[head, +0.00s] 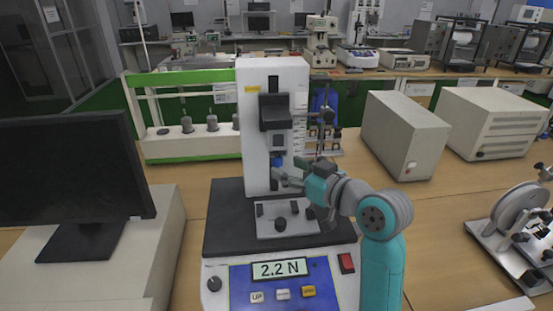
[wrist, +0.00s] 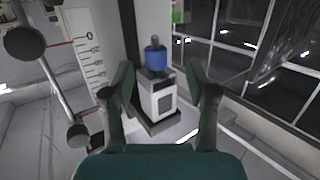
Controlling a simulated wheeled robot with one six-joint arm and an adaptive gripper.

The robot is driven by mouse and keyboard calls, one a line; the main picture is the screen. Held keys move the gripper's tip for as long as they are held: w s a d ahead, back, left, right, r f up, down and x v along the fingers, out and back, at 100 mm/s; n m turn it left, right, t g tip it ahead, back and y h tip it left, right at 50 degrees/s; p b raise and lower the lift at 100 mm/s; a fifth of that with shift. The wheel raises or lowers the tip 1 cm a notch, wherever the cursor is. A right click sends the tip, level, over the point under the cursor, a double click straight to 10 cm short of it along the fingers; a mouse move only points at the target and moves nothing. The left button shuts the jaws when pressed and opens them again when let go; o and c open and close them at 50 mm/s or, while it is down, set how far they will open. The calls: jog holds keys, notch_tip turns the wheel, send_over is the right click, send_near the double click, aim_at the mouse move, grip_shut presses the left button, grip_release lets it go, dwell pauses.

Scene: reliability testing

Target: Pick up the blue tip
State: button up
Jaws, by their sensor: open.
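The blue tip (head: 277,160) shows as a small blue patch under the grey sensor block (head: 278,143) on the test stand. In the wrist view the blue tip (wrist: 155,59) is a short blue cylinder with a narrower dark end, joined to the grey-and-white block (wrist: 158,98). My gripper (head: 289,173) is open beside the stand's column, close to the tip. In the wrist view my gripper (wrist: 158,82) has one finger on each side, with the tip and block between them in the picture. Nothing is held. Contact with the fingers is not visible.
The white test stand column (head: 258,105) rises behind a dark base plate with a clamp fixture (head: 282,219). Its display (head: 279,269) reads 2.2 N. A monitor (head: 70,175) stands at left, beige boxes (head: 405,135) at right. Posts with dark knobs (wrist: 25,43) stand left in the wrist view.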

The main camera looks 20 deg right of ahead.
aim_at(281, 164)
jog(key=shift+d+x, duration=0.1)
jog(key=shift+x, duration=1.25)
jog(key=shift+d+x, duration=0.15)
jog(key=shift+x, duration=1.2)
jog(key=shift+w, duration=0.1)
grip_shut()
